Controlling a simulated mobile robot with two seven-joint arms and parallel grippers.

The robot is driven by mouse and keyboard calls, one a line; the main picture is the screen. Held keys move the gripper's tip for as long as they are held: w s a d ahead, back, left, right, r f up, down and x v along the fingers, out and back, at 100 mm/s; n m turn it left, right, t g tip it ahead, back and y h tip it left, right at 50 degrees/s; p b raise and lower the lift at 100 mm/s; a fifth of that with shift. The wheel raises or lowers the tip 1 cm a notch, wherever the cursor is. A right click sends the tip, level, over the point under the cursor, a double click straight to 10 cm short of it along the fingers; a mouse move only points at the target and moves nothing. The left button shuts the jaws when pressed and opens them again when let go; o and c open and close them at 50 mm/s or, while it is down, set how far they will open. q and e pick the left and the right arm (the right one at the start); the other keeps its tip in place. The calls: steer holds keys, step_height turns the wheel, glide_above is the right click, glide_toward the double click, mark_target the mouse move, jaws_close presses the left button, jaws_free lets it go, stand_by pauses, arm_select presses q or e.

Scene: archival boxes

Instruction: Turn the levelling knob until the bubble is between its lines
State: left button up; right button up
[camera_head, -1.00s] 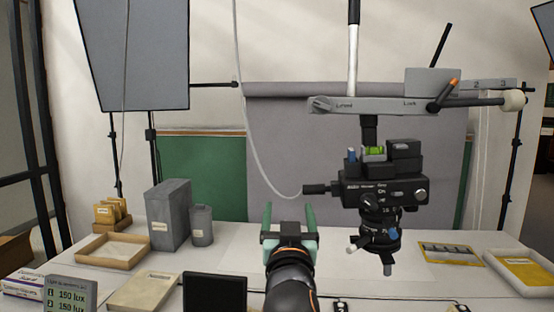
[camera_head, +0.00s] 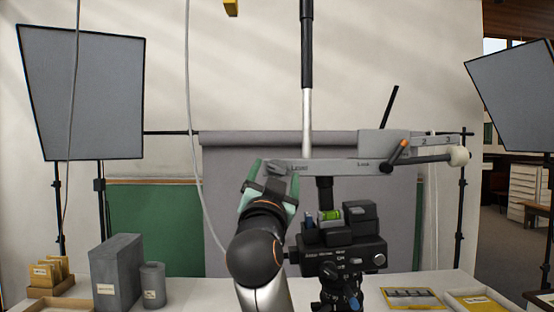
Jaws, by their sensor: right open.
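The grey levelling arm (camera_head: 335,167) is marked "Level" near its left end and "Lock" further right. The levelling knob at its left end is largely hidden by my right gripper (camera_head: 270,183). That gripper is open, tilted, and overlaps the left end of the arm in the picture. I cannot tell whether it touches the knob. The green bubble vial (camera_head: 330,214) sits on top of the black camera (camera_head: 342,257), below the arm. The bubble and its lines are too small to read. My left gripper is not in view.
A hanging cable (camera_head: 189,130) runs down left of my gripper. Lamp panels (camera_head: 82,92) flank the scene.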

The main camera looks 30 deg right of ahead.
mark_target(277, 170)
steer(key=shift+p+x, duration=0.4)
steer(key=shift+x, duration=1.25)
steer(key=shift+f, duration=0.1)
jaws_close()
